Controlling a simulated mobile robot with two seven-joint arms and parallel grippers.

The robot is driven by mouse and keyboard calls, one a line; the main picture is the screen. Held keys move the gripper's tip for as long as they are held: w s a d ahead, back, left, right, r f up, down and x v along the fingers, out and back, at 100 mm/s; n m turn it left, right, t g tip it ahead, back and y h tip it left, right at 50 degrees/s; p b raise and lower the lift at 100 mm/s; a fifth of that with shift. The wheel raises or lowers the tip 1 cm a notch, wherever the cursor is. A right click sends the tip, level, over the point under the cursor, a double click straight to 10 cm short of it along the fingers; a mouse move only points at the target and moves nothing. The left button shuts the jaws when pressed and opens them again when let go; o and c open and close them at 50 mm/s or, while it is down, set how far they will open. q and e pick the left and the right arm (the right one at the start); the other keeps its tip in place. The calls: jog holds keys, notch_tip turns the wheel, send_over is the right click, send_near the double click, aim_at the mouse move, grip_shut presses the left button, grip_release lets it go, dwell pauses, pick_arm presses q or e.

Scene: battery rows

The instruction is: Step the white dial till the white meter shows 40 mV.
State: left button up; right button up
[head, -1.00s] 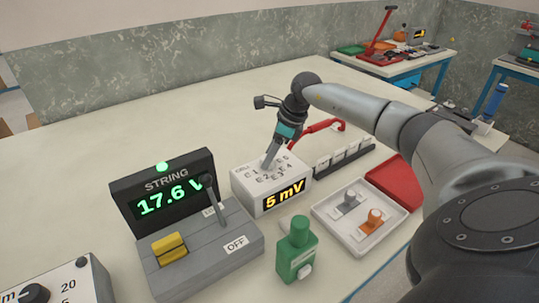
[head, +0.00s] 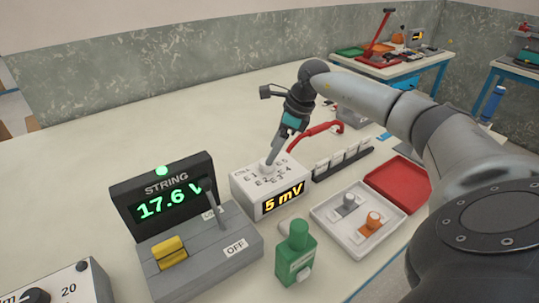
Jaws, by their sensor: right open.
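The white meter (head: 244,190) stands mid-table, and its display (head: 284,201) reads 5 mV in yellow. The white dial (head: 266,168) is on its top, ringed by printed labels E1 and upward; where its pointer stands is too small to tell. My right gripper (head: 272,158) points down at the dial from above, its fingertips at or just over the knob. I cannot tell whether they touch it. The jaws are open. My left gripper is not in the view.
Left of the meter is a grey STRING unit (head: 215,255) reading 17.6 V, with a lever and a yellow block. A green bottle-like item (head: 296,253) stands in front. To the right are a white tray (head: 330,228), a red tray (head: 398,183) and a black rack (head: 343,164).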

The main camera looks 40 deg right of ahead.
jog(key=p+v, duration=0.1)
jog(key=v, duration=1)
jog(key=shift+r, duration=0.15)
